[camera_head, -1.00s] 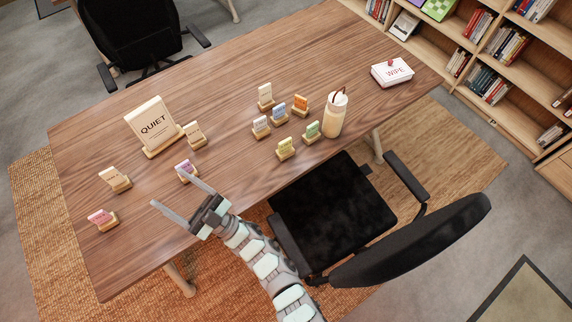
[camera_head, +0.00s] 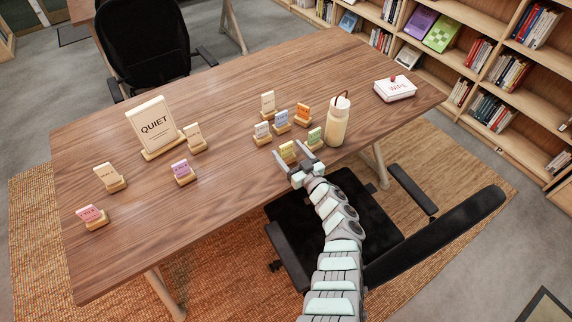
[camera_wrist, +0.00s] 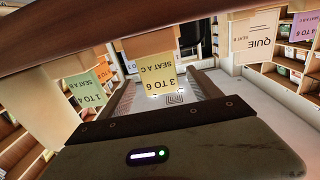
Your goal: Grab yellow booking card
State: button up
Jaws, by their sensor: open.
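The yellow booking card (camera_head: 287,151) stands upright in a small wooden holder near the table's front edge. In the wrist view the yellow card (camera_wrist: 161,75) shows upside down in the middle, between my fingers, with "3 TO 6" and "SEAT A C" on it. My gripper (camera_head: 290,150) is open at the card's near side, its fingers spread to either side of it. In the wrist view my gripper (camera_wrist: 165,86) is empty. I cannot tell whether a finger touches the card. The holder is partly hidden.
A green card (camera_head: 314,137) stands close on the right, beside a cream bottle (camera_head: 337,123). Blue (camera_head: 281,119), orange (camera_head: 303,114) and white cards stand just behind. A QUIET sign (camera_head: 154,127) and a purple card (camera_head: 181,170) are left. A black chair (camera_head: 375,225) stands in front.

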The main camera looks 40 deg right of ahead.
aim_at(287, 150)
jog(key=shift+w+d+f+b, duration=0.15)
jog(key=shift+w+d+b, duration=0.05)
jog(key=shift+w+b, duration=0.9)
jog(key=shift+w+d+f+b, duration=0.1)
jog(key=shift+w+d+b, duration=0.1)
jog(key=shift+w+b, duration=0.8)
jog(key=shift+w+r+b, duration=0.15)
jog(key=shift+w+b, duration=0.15)
jog(key=shift+w, duration=0.05)
jog(key=shift+c, duration=0.4)
grip_shut()
